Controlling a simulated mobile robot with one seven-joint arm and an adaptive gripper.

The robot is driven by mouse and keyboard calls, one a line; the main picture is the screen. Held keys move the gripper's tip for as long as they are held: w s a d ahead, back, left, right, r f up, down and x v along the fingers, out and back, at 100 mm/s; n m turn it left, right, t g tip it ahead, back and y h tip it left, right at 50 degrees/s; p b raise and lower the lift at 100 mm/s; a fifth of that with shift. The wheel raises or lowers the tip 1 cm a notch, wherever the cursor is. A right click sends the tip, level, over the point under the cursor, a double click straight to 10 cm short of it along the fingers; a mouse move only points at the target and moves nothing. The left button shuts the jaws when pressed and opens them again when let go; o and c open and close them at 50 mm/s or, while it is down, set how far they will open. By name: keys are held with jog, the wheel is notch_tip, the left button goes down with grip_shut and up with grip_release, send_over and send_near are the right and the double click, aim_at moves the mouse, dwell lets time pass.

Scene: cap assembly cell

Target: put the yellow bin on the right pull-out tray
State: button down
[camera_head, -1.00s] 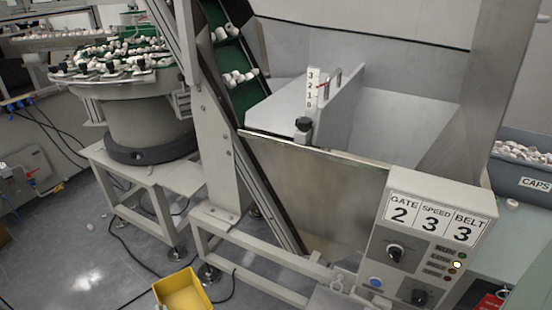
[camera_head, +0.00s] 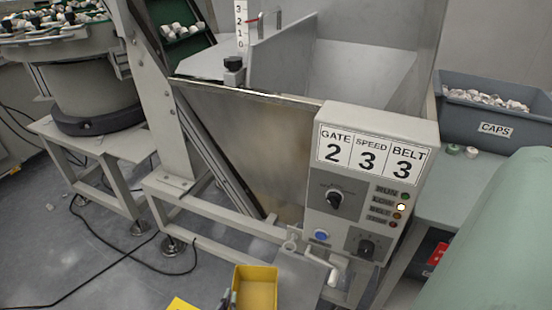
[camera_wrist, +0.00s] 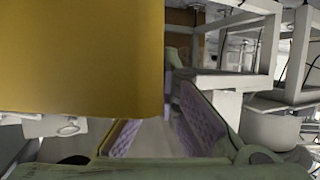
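The yellow bin (camera_head: 256,288) is at the bottom of the head view, open side up, cut off by the frame edge; its inside looks empty. In the wrist view its yellow wall (camera_wrist: 80,60) fills the upper left, very close. My gripper (camera_head: 230,299) shows as a small dark shape at the bin's left wall. In the wrist view my gripper's purple-padded fingers (camera_wrist: 160,132) reach to the bin, and it moves with them; the exact grip is partly hidden. A grey plate (camera_head: 298,280) below the control box, right of the bin, may be a pull-out tray; I cannot tell.
The hopper's control box (camera_head: 370,190) overhangs the plate, with a white handle (camera_head: 338,268) close by. Frame legs and a beam (camera_head: 215,210) stand behind the bin. A grey CAPS crate (camera_head: 495,110) sits on a bench at right.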

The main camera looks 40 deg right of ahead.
aim_at(258, 285)
jog(key=s+f+m+g+h, duration=0.1)
jog(key=s, duration=0.2)
jog(key=s+d+f+m+g+b, duration=0.1)
jog(key=s, duration=0.3)
jog(key=s+f+m+g+h+b, duration=0.1)
jog(key=s+f, duration=0.1)
jog(key=s, duration=0.1)
jog(key=shift+s+d+m+g+h, duration=0.2)
jog(key=shift+d+m+g+h, duration=0.1)
jog(key=shift+d+m+g, duration=0.1)
jog(key=shift+d, duration=0.15)
jog(key=w+d, duration=0.3)
jog(key=w, duration=0.1)
jog(key=w+d+f, duration=0.1)
jog(key=w+d, duration=0.2)
jog(key=w, duration=0.1)
jog(key=w+d, duration=0.3)
jog(key=shift+w+d+f, duration=0.15)
jog(key=shift+w+f, duration=0.05)
jog(key=shift+w, duration=0.2)
jog(key=shift+w+d+f, duration=0.1)
jog(key=shift+w+f, duration=0.05)
jog(key=shift+f, duration=1.65)
jog(key=shift+f, duration=0.15)
jog(key=c, duration=1.8)
grip_release()
